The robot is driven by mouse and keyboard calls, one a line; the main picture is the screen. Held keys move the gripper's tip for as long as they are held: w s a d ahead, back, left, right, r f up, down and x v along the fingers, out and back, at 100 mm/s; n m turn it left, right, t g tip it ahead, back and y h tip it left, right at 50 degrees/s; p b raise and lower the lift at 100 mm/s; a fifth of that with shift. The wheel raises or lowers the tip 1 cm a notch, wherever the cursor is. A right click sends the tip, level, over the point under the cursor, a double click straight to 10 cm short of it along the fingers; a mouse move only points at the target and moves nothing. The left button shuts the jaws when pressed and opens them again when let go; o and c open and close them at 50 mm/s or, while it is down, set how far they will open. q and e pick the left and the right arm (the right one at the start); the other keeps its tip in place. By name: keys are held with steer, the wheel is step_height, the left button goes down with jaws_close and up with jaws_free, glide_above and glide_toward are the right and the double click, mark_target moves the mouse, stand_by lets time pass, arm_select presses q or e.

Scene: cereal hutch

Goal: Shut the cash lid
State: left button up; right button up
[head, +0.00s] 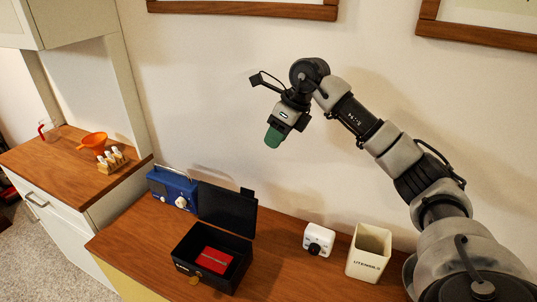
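The black cash box (188,264) stands on the wooden counter at the lower middle of the head view. Its lid (227,209) stands up open at the back. A red item (214,261) with a grey strip lies inside the box. My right gripper (273,137) hangs in the air above and to the right of the box, well apart from the lid, with its green-tipped end pointing down. Whether its fingers are apart cannot be made out. My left gripper is out of the frame.
A blue radio (172,187) stands left of the box, close to the lid. A small white camera-like cube (319,240) and a white utensil pot (369,253) stand to the right. The counter (283,266) is bare between box and cube. An orange funnel (93,140) sits on the left cabinet.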

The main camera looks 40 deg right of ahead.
steer(key=shift+b+v, duration=0.3)
steer(key=shift+v, duration=1.95)
